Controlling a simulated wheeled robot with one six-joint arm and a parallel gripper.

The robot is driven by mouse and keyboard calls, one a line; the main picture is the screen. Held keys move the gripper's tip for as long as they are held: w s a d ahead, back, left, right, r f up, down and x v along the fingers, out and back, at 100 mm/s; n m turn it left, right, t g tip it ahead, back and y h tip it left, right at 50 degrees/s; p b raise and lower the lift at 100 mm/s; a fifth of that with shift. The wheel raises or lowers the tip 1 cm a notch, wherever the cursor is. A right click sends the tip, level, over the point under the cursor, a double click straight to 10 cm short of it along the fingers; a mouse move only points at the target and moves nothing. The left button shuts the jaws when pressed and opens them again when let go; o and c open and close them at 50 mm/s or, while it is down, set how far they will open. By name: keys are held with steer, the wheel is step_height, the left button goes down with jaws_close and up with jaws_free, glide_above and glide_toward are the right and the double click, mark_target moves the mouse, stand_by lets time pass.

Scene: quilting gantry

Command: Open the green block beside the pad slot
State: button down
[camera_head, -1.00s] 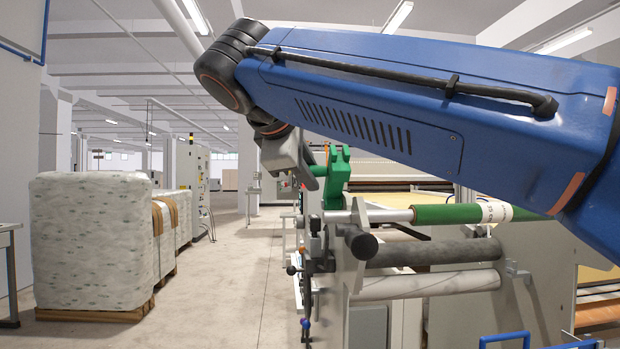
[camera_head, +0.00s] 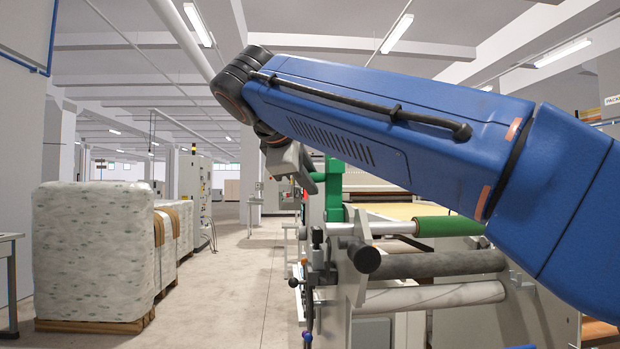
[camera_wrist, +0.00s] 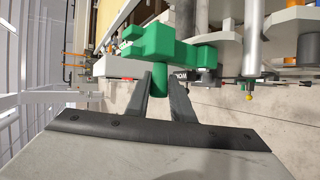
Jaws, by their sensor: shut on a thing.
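The green block (camera_wrist: 160,42) is chunky and stepped in the wrist view, with a short green handle (camera_wrist: 160,82) sticking out toward me. My gripper (camera_wrist: 161,79) has one finger on each side of this handle and is shut on it. In the head view the green block (camera_head: 334,190) stands upright at the near left end of the roller machine. My gripper (camera_head: 314,185) reaches it from the left there, and its fingers are small and partly hidden. I cannot make out the pad slot in either view.
A green roller (camera_head: 448,226), a dark roller (camera_head: 436,265) and a white roller (camera_head: 430,297) lie right of the block, with a black knob (camera_head: 364,259) in front. Wrapped pallets (camera_head: 93,250) stand left. The aisle floor (camera_head: 235,285) between is clear.

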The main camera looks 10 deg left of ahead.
steer(key=shift+w+a+f, duration=0.1)
steer(key=shift+w+a, duration=0.05)
steer(key=shift+w, duration=0.25)
stand_by(0.3)
steer(key=c, duration=1.6)
jaws_free()
steer(key=shift+s, duration=0.1)
steer(key=shift+v, duration=8.65)
